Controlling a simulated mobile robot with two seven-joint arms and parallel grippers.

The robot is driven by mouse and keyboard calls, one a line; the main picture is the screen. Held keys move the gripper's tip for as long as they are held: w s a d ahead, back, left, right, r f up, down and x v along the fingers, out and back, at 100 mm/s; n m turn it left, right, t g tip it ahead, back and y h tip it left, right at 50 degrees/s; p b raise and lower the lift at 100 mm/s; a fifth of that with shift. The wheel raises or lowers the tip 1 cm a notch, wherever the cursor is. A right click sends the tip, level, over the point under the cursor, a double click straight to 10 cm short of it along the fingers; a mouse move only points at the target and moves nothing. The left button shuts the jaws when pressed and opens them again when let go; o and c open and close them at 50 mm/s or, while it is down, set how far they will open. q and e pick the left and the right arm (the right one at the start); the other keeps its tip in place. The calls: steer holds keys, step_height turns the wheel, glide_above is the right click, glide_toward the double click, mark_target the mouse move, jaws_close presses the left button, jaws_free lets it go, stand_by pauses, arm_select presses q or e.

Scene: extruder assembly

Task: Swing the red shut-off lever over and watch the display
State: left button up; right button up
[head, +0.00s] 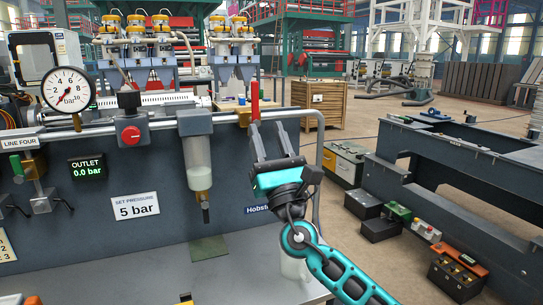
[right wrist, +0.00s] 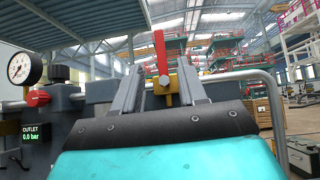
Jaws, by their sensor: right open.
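The red shut-off lever (head: 255,100) stands upright on a brass valve (head: 243,116) in the horizontal pipe. My right gripper (head: 270,135) is open and empty, just below and right of the lever in the head view. In the right wrist view the lever (right wrist: 161,52) appears between the open fingers (right wrist: 160,72), with the brass valve (right wrist: 171,90) behind them. I see no clear contact. The outlet display (head: 87,168) reads 0.0 bar; it also shows in the right wrist view (right wrist: 33,132). My left gripper is not in view.
A round pressure gauge (head: 68,92), a red knob (head: 131,135) and a clear filter bowl (head: 199,165) sit along the pipe, left of the lever. A sign (head: 136,208) reads set pressure 5 bar. A dark metal frame (head: 470,165) stands to the right.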

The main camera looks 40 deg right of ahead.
steer(key=v, duration=0.2)
steer(key=shift+s+f, duration=0.25)
steer(key=shift+s, duration=0.05)
stand_by(0.3)
steer(key=shift+a, duration=0.1)
